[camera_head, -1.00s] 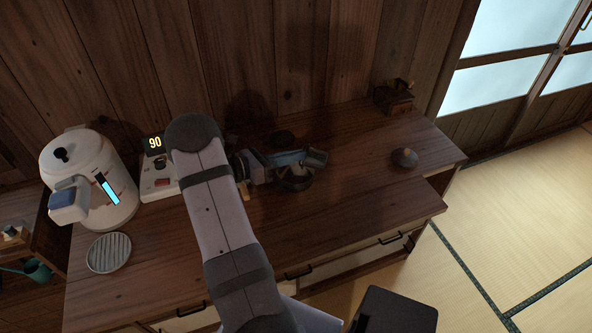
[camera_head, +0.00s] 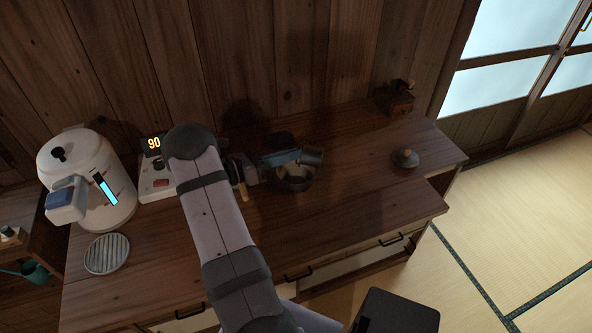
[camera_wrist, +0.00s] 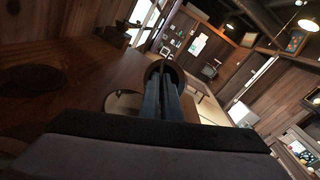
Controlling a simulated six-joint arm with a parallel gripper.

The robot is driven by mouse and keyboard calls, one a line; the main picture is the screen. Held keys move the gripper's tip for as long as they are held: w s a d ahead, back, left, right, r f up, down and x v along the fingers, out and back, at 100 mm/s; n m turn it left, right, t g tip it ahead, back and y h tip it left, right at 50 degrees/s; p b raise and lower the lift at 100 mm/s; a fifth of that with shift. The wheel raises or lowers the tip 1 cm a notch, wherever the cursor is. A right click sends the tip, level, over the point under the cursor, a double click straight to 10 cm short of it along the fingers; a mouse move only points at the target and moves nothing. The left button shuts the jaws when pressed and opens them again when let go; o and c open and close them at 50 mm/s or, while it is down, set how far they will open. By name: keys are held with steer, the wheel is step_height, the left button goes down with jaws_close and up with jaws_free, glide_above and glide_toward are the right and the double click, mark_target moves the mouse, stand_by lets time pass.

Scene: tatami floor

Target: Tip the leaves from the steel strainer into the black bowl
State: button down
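The steel strainer (camera_head: 312,155) is at my gripper's tip in the head view, a small grey cup tilted over or close beside the black bowl's far right rim. My gripper (camera_head: 284,157) looks shut on it; the fingers (camera_wrist: 166,103) are close together in the wrist view, with the strainer's dark round shape (camera_wrist: 164,70) beyond them. The black bowl (camera_head: 296,183) stands upright on the counter just below my gripper, partly covered by it. I cannot make out leaves in the strainer or the bowl.
A white kettle (camera_head: 113,172) and a device with a lit 90 (camera_head: 154,143) stand left. A ribbed round tray (camera_head: 106,254) lies in front. A wooden box-like item (camera_head: 396,97) and a small round object (camera_head: 405,158) are at right. The front right counter is clear.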

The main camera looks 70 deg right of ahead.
steer(key=shift+w+r+n+g+h+b, duration=0.2)
steer(key=shift+r+n+g+h, duration=0.2)
steer(key=shift+r+n+h, duration=0.05)
steer(key=shift+w+r+n+g+h+b, duration=0.15)
steer(key=shift+r+n+g+h+b, duration=0.05)
steer(key=shift+r+n+g+h, duration=0.25)
stand_by(1.1)
